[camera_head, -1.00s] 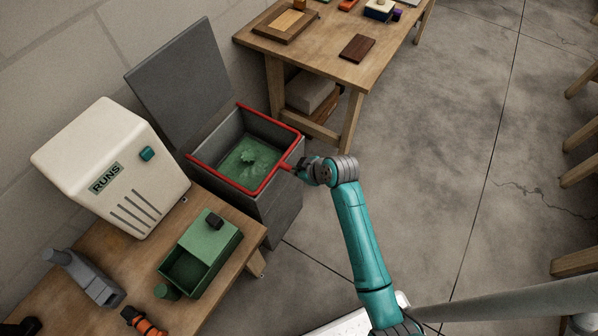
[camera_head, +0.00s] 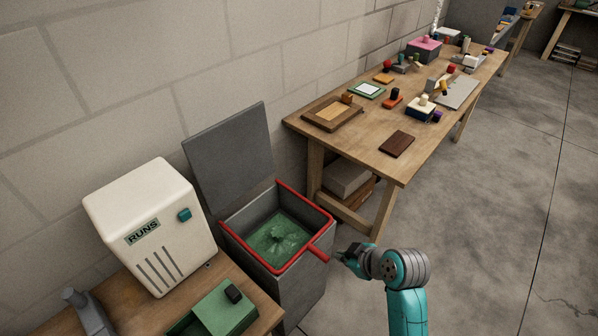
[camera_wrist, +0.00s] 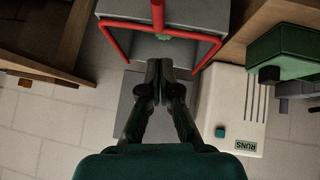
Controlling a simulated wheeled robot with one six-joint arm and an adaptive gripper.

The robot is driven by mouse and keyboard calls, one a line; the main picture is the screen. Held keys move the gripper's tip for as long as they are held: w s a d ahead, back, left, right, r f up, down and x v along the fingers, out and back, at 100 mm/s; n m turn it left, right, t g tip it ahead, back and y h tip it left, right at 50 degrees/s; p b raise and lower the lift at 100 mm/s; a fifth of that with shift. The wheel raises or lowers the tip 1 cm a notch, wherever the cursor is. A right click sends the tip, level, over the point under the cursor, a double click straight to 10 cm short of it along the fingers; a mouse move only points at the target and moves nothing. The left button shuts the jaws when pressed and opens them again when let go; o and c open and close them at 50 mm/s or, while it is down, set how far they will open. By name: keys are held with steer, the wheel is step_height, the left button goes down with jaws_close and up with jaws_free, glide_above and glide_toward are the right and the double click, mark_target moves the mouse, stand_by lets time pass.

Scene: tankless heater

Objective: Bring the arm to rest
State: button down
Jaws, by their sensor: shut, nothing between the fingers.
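My gripper (camera_head: 345,256) is at the end of my teal arm, just right of a grey bin (camera_head: 290,292) with a red rim. In the wrist view my gripper (camera_wrist: 159,66) has its fingers together, with nothing between them. A red handle (camera_head: 320,252) sticks out from the rim toward my gripper; a small gap seems to lie between them. The bin's grey lid (camera_head: 229,155) stands open against the wall. Green material (camera_head: 278,243) lies inside the bin.
A white heater box marked RUNS (camera_head: 155,225) and a green box (camera_head: 222,309) stand on a wooden bench at the left. A wooden table (camera_head: 360,140) with several small objects stands behind. Floor at the right (camera_head: 490,220) is clear.

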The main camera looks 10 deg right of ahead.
steer(key=s+a+f+m+t+h, duration=0.1)
steer(key=s+f+m+t, duration=0.15)
steer(key=s, duration=0.65)
steer(key=s+a+f+m+t+h, duration=0.1)
steer(key=s+f+m+h, duration=0.2)
steer(key=s, duration=0.6)
steer(key=s+r+m+t, duration=0.1)
steer(key=s+r+t, duration=0.1)
steer(key=s+r, duration=0.4)
steer(key=s+r+m+t, duration=0.1)
steer(key=s+r, duration=0.5)
steer(key=s, duration=0.7)
steer(key=shift+r+m+t+y, duration=0.3)
steer(key=shift+m+t+y, duration=0.05)
steer(key=shift+y, duration=0.05)
